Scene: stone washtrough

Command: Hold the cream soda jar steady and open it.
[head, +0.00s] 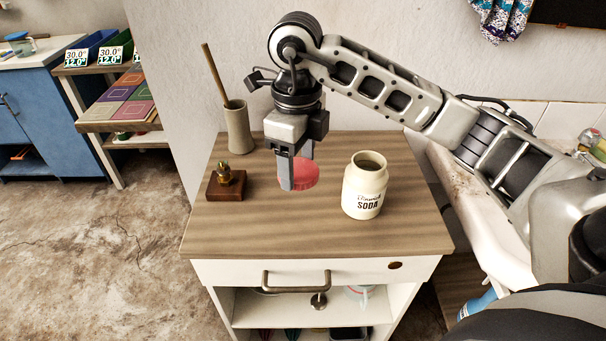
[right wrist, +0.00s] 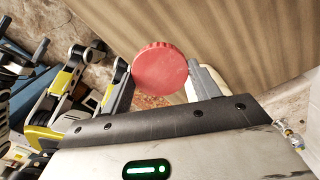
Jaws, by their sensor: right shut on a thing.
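The cream soda jar (head: 365,188) stands upright on the wooden cabinet top, right of centre in the head view. Its mouth is open, with no lid on it. My right gripper (head: 294,186) is to the left of the jar and apart from it. It is shut on a red round lid (head: 305,173), held over the cabinet top. In the right wrist view the lid (right wrist: 160,70) sits between the two fingers. The lid's exact height above the wood is hard to tell. My left gripper is not in the head view.
The cabinet top (head: 300,235) has bare wood in front. A vase (head: 239,128) with a stick stands at the back left. A small brass item on a dark wooden block (head: 225,190) lies at the left. A white trough (head: 475,190) is to the right.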

